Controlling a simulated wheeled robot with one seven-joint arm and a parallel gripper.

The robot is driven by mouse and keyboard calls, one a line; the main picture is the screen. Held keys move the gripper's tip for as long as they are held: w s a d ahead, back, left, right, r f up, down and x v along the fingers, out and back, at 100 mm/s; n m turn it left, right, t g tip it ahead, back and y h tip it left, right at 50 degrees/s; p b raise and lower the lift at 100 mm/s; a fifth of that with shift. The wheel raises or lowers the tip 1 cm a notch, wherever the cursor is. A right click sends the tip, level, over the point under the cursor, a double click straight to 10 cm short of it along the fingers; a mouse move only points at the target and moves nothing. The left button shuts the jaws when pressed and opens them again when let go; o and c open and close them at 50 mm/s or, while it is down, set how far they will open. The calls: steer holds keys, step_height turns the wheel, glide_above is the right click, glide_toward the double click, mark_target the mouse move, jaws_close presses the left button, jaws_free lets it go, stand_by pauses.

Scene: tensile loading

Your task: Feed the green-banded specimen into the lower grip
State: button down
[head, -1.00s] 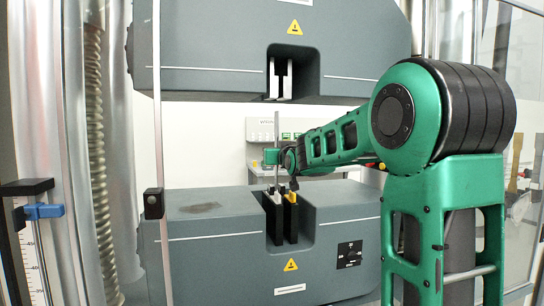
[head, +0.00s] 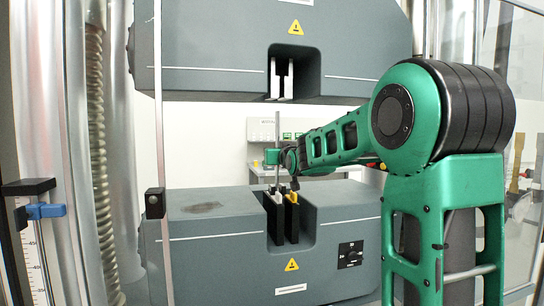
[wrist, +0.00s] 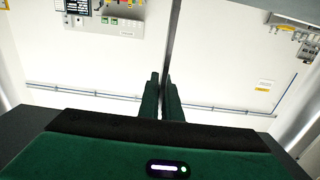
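The specimen is a thin grey upright bar (head: 277,128) above the lower grip; it also shows in the wrist view (wrist: 172,38), running up between the fingers. No green band can be made out on it. My gripper (head: 275,158) is shut on the bar, with its two dark green fingers (wrist: 162,92) on either side of it. The lower grip (head: 264,236) has a slot with upright jaws (head: 291,218). The bar's lower end is near the jaw tops; I cannot tell whether it is between them.
The upper grip (head: 220,45) hangs above with its own jaws (head: 281,82). A vertical rod (head: 160,110) and a blue clamp (head: 45,211) stand at left. A wall panel (head: 262,130) is behind. The gap between the two grip blocks is free around my gripper.

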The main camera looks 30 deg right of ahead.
steer(key=shift+f, duration=0.15)
stand_by(0.6)
steer(key=c, duration=1.9)
jaws_free()
steer(key=shift+f, duration=0.15)
steer(key=v, duration=1)
steer(key=shift+s, duration=0.3)
